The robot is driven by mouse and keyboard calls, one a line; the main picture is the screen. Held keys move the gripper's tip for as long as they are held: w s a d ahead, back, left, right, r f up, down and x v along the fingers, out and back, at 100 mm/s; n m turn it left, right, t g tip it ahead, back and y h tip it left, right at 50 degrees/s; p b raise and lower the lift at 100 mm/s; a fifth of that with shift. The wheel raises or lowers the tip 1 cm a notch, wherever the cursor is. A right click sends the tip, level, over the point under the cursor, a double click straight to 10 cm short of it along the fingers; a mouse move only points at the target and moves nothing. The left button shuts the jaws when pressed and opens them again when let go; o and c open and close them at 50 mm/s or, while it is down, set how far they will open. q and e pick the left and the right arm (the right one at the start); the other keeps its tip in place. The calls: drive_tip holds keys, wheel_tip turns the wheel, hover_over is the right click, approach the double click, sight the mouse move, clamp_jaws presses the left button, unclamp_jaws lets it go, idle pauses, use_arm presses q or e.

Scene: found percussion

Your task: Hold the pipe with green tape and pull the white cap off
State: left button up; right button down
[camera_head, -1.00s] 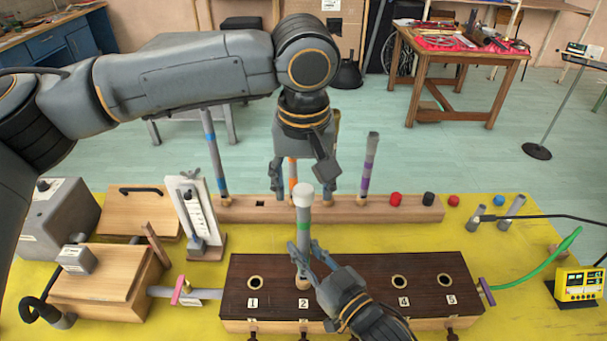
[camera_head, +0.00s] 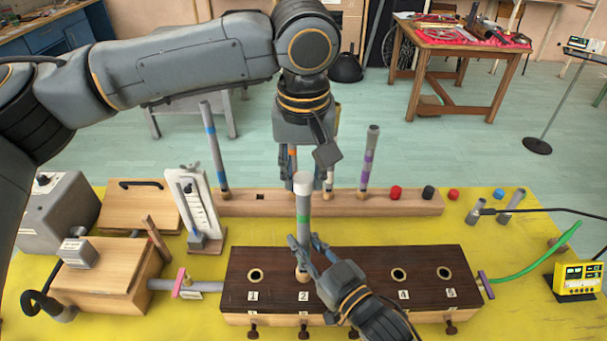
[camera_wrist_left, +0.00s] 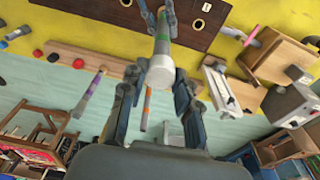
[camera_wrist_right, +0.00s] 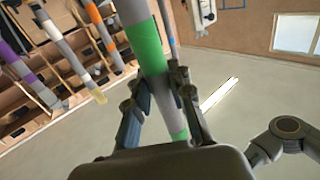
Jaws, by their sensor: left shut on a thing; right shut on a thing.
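The grey pipe with green tape (camera_head: 303,220) stands upright at the hole marked 2 of the dark brown block (camera_head: 360,265). Its white cap (camera_head: 303,182) is on the top end. My left gripper (camera_head: 304,172) comes down from above and is shut on the white cap; the cap also shows between its fingers in the left wrist view (camera_wrist_left: 161,72). My right gripper (camera_head: 307,245) is shut on the pipe below the green tape. The right wrist view shows the green tape (camera_wrist_right: 144,42) close up, with the fingers beside the pipe. The pipe's bottom end is partly hidden.
Behind stands a light wooden rack (camera_head: 260,203) with several taped pipes, one with purple tape (camera_head: 368,160). Red and dark caps lie at its right end. A white gauge board (camera_head: 193,205) and wooden box (camera_head: 105,280) stand left. A yellow device (camera_head: 577,280) is at right.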

sight(304, 176)
use_arm(q)
drive_tip(key=shift+r, duration=0.8)
drive_tip(key=shift+r, duration=0.1)
drive_tip(key=shift+r, duration=1.4)
use_arm(e)
drive_tip(key=c, duration=1.1)
unclamp_jaws()
